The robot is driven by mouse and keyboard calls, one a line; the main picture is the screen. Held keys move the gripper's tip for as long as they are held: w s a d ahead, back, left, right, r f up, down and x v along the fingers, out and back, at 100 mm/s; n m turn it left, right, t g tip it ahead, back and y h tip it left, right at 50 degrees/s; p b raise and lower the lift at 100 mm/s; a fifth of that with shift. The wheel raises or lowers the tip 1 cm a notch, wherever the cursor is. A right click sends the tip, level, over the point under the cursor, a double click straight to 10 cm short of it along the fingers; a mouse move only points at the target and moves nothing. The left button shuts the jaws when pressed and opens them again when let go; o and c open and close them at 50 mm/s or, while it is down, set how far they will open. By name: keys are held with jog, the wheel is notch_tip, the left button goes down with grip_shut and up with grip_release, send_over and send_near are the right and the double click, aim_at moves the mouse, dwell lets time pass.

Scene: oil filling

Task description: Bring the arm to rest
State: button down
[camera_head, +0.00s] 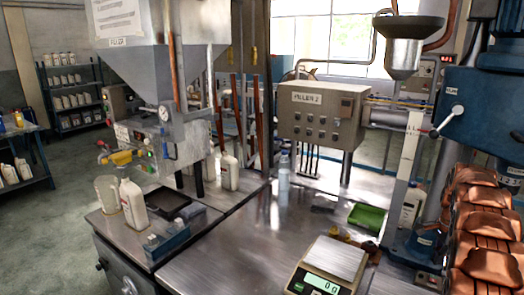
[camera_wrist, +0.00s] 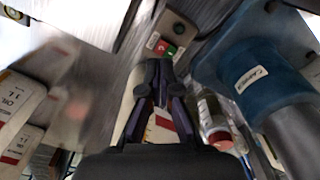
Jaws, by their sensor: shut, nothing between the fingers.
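My gripper (camera_wrist: 155,68) shows in the wrist view with its two dark fingers drawn together at the tips and nothing between them. I cannot make it out in the head view. Behind the fingers in the wrist view is a pale container, partly hidden by them. A blue machine part (camera_wrist: 245,75) with a white label is to the right of the fingers. A bottle with a red cap (camera_wrist: 215,122) is just to their right.
In the head view a scale (camera_head: 323,270) reading about 0 stands at the front of the metal table (camera_head: 235,260). A green tray (camera_head: 367,217) and a clear bottle (camera_head: 284,170) are behind it. White bottles (camera_head: 133,203) stand at left. Copper-coloured pieces (camera_head: 490,265) are stacked at right.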

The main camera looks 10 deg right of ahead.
jog(key=s+a+r+n, duration=0.3)
jog(key=s+a+r, duration=0.1)
jog(key=a, duration=0.5)
jog(key=s+a+r+n, duration=0.3)
jog(key=a+r, duration=0.1)
jog(key=a, duration=0.5)
jog(key=s+a+r+n, duration=0.3)
jog(key=s+a+r, duration=0.1)
jog(key=a, duration=0.6)
jog(key=s+a+f+n, duration=0.1)
jog(key=s+a+n, duration=0.4)
jog(key=s+a, duration=0.3)
jog(key=s+a+f+n+g, duration=0.1)
jog(key=s+a+n, duration=0.4)
jog(key=s, duration=1.1)
jog(key=a, duration=0.3)
jog(key=shift+s+f+g, duration=0.2)
jog(key=shift+f+g, duration=0.1)
jog(key=shift+f, duration=0.1)
jog(key=shift+s+d, duration=0.1)
